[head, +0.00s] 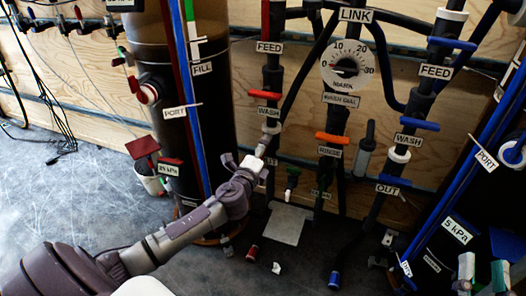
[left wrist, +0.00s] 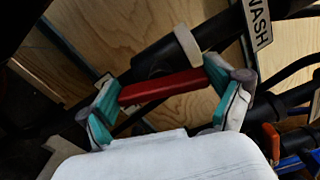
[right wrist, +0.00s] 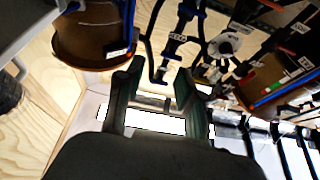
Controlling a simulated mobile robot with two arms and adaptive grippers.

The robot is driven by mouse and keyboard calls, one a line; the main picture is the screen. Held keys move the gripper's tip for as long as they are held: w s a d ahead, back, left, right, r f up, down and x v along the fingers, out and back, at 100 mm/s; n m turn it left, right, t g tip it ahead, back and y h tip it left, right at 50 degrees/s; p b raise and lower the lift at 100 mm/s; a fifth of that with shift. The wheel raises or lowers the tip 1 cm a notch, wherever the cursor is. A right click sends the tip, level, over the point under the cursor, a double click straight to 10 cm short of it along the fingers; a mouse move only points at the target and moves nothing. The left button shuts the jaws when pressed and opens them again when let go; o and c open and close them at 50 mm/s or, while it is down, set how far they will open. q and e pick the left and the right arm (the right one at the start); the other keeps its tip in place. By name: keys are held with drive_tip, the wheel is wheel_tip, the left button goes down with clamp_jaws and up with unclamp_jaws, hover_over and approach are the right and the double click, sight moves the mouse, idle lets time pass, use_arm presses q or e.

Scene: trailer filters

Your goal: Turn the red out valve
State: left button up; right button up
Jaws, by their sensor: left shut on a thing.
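My left gripper (head: 262,148) reaches from the lower left to the red pipe column, just below its WASH label. It hides the valve there in the head view. In the left wrist view, the red out valve handle (left wrist: 145,92) is a straight red bar. My left gripper (left wrist: 165,95) is shut on it, with teal-padded fingers at both ends of the bar. My right gripper (head: 484,272) is at the lower right of the head view, fingers apart. In the right wrist view my right gripper (right wrist: 157,78) is open, with nothing between its fingers.
The red wash handle (head: 264,95) is above my left gripper. An orange handle (head: 332,138) and a dial (head: 347,65) are to the right. Blue handles (head: 394,181) line the right column. A dark tank (head: 195,150) stands close left of the gripper. Small caps (head: 252,252) lie on the floor.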

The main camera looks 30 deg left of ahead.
use_arm(q)
drive_tip(key=shift+f+n, duration=0.15)
drive_tip(key=shift+n, duration=1.35)
use_arm(e)
drive_tip(key=shift+s+r+t, duration=0.2)
drive_tip(key=shift+r+t, duration=0.2)
drive_tip(key=shift+r, duration=0.1)
use_arm(q)
drive_tip(key=o, duration=0.8)
drive_tip(key=shift+s, duration=0.1)
drive_tip(key=v, duration=1.2)
